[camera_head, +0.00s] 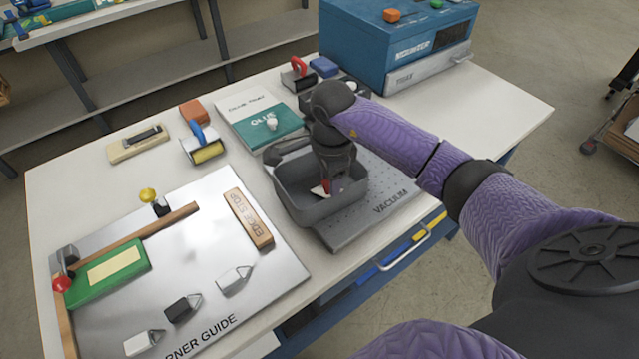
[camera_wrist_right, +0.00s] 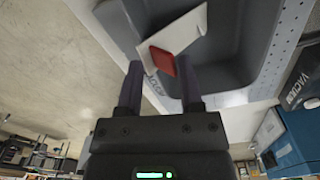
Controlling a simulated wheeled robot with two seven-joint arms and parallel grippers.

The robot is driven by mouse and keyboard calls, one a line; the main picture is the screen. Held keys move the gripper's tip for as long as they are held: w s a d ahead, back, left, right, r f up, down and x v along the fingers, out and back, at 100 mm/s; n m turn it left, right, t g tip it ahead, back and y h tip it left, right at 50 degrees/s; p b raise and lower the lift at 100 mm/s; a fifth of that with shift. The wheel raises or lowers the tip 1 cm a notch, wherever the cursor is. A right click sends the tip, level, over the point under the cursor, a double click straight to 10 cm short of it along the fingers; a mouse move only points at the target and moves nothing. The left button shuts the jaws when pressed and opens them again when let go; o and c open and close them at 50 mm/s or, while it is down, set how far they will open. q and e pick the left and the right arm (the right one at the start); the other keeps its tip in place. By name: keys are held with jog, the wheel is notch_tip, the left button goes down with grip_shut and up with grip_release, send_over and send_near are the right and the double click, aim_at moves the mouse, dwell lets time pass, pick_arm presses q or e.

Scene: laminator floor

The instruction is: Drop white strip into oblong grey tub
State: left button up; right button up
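The oblong grey tub (camera_head: 290,190) stands on the left part of the perforated vacuum plate. My right gripper (camera_head: 325,180) points down into it. The white strip (camera_head: 318,192) with a red block-like part (camera_head: 327,186) shows low beneath the gripper, inside the tub's outline. In the wrist view the white strip (camera_wrist_right: 182,32) lies tilted past the fingertips, and its red part sits between the fingers (camera_wrist_right: 160,68) with gaps showing at the sides. The fingers stand apart. Whether the strip touches the tub floor is unclear. My left gripper is out of view.
The vacuum plate (camera_head: 385,208) lies under the tub. A glue tray (camera_head: 262,120), a yellow roller (camera_head: 205,148) and a red-handled tool (camera_head: 298,75) are behind it. The corner guide board (camera_head: 200,255) is at left, a blue laminator (camera_head: 400,45) at back right. The table's right end is clear.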

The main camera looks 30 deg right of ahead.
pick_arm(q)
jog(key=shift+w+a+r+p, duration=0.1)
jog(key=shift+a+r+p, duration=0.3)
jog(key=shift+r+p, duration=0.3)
pick_arm(e)
notch_tip(320, 180, up, 10)
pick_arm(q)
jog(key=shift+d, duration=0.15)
